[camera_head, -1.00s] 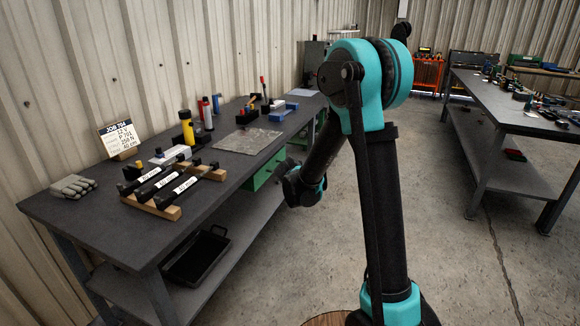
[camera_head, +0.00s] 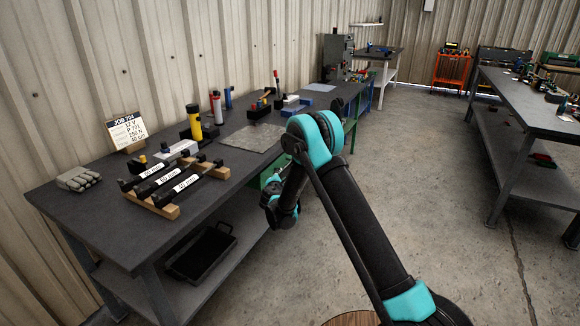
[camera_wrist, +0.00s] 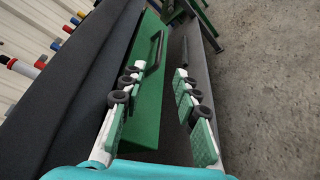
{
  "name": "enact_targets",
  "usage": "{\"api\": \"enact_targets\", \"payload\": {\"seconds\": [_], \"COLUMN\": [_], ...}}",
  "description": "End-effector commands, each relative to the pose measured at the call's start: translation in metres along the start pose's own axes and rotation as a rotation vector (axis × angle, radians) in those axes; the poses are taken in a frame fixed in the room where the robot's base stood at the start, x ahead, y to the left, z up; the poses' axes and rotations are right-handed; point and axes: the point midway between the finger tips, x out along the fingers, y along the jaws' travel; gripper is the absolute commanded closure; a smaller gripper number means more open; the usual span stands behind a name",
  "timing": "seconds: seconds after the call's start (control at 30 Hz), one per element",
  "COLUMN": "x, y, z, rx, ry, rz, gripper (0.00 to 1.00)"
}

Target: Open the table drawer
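The green drawer (camera_wrist: 143,105) hangs under the dark tabletop (camera_wrist: 85,75) of the left bench. Its front fills the middle of the wrist view, with a dark bar handle (camera_wrist: 156,52) on it. I see no clear gap that shows it open. In the head view the drawer (camera_head: 268,177) is mostly hidden behind my arm. My gripper (camera_wrist: 157,82) is open and empty. Its fingers lie either side of the line to the handle, which appears beyond the fingertips; contact is not visible. In the head view my gripper's fingers cannot be made out.
The left bench holds black bars on wooden supports (camera_head: 178,210), a yellow bottle (camera_head: 194,122), a grey mat (camera_head: 253,138) and a job sign (camera_head: 126,131). A black tray (camera_head: 200,254) sits on its lower shelf. Concrete floor (camera_head: 430,170) is open between the benches.

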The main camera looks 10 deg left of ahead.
Motion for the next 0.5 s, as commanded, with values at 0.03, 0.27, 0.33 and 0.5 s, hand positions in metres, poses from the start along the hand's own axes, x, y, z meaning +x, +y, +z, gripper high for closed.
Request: {"api": "enact_targets", "payload": {"seconds": [0.03,0.27,0.33,0.5], "x": [0.008,0.051,0.065,0.099], "y": [-0.001,-0.001,-0.001,-0.001], "z": [0.001,0.002,0.002,0.002], "rx": [0.001,0.002,0.003,0.003], "ry": [-0.001,-0.002,-0.003,-0.002], "rz": [-0.001,-0.002,-0.003,-0.003], "gripper": [0.69,0.69,0.69,0.69]}}
